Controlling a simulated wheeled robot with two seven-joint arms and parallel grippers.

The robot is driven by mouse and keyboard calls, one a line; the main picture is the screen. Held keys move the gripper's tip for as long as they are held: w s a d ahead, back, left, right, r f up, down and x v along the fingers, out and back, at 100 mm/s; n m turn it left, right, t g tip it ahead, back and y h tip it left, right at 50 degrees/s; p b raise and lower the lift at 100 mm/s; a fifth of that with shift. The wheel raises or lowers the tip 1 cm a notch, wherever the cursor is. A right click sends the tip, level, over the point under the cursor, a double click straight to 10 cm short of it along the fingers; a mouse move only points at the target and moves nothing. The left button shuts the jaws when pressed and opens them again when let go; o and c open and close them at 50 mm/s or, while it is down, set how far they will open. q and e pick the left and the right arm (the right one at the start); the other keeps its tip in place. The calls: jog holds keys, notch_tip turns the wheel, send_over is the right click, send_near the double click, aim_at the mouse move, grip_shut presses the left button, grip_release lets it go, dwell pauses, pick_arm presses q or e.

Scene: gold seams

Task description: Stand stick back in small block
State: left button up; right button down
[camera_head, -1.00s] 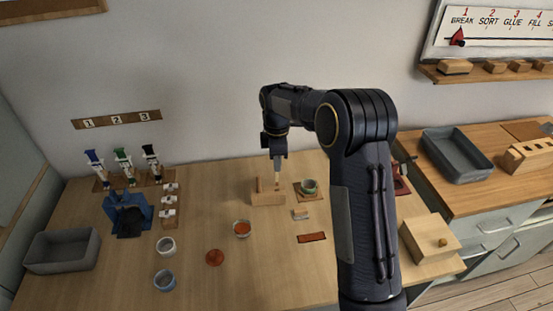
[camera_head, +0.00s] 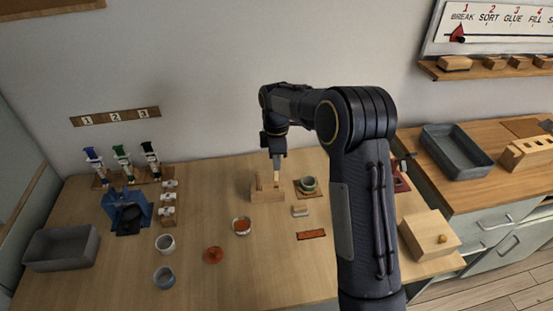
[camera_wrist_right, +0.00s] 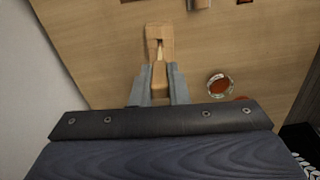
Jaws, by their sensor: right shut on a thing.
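My right gripper (camera_head: 277,167) points down over the small wooden block (camera_head: 267,195) near the back middle of the table. It is shut on the pale stick (camera_head: 276,177), of which only a short length shows below the fingers. In the right wrist view the stick (camera_wrist_right: 159,75) runs from between the two fingers (camera_wrist_right: 160,85) toward the block (camera_wrist_right: 160,36). The stick's lower end meets or overlaps the block in both views, and I cannot tell whether it is inside a hole. My left gripper is not in view.
A grey bin (camera_head: 62,248) is at far left. The front middle table is clear.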

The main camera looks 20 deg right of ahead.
jog(key=shift+f+b, duration=1.3)
jog(key=shift+f, duration=1.45)
dwell(1.9)
jog(key=c, duration=1.3)
grip_release()
jog(key=shift+r, duration=0.1)
jog(key=shift+r+p, duration=2)
jog(key=shift+r, duration=0.45)
jog(key=shift+r, duration=0.1)
notch_tip(320, 180, up, 8)
jog(key=shift+f+b, duration=0.2)
jog(key=shift+b, duration=0.25)
